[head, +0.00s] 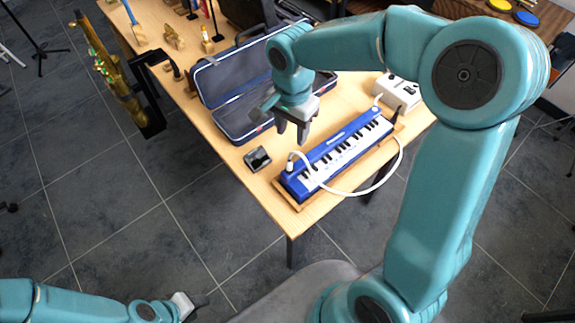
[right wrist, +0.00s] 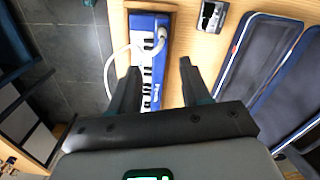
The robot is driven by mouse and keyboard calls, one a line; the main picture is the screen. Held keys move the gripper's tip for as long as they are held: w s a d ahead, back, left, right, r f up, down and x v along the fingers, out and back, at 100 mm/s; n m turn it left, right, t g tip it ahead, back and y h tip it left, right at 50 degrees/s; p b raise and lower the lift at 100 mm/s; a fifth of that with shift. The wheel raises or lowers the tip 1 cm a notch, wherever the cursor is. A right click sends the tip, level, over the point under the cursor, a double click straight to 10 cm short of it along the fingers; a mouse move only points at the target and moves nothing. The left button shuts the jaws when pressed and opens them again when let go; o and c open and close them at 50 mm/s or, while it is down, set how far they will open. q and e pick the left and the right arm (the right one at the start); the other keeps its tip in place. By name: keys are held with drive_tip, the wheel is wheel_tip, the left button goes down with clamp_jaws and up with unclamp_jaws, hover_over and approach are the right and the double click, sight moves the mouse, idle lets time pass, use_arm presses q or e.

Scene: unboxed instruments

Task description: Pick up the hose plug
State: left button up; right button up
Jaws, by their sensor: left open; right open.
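The hose plug (head: 291,161) is a small white piece at the near left end of the blue keyboard instrument (head: 338,148), on the end of a white hose (head: 352,193). In the right wrist view the plug (right wrist: 160,36) shows near the top, at the instrument's end. My right gripper (head: 292,131) is open and empty above the table, beyond the plug and over the instrument's far side. In the right wrist view its fingers (right wrist: 158,84) are spread, with keys visible between them and the plug ahead. My left gripper (head: 190,303) is low at the left, away from the table.
An open, blue-lined case (head: 232,102) lies behind the instrument. A small dark device (head: 257,159) sits left of the plug. A white box (head: 398,91) stands at the instrument's far end. The hose loops past the table's right edge. A brass saxophone (head: 108,70) stands at left.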

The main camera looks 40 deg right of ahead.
hover_over(289, 162)
drive_tip(key=f, duration=0.7)
drive_tip(key=shift+s+d, duration=0.2)
drive_tip(key=shift+d, duration=0.05)
drive_tip(key=shift+w+f, duration=0.1)
drive_tip(key=shift+f, duration=0.25)
drive_tip(key=f, duration=0.2)
drive_tip(key=f+p, duration=0.1)
drive_tip(key=f, duration=0.2)
drive_tip(key=shift+w+a+f+p, duration=0.1)
drive_tip(key=shift+w+f+p, duration=0.1)
drive_tip(key=shift+f+p, duration=0.1)
drive_tip(key=shift+s+a+r, duration=0.1)
drive_tip(key=shift+r, duration=0.05)
clamp_jaws()
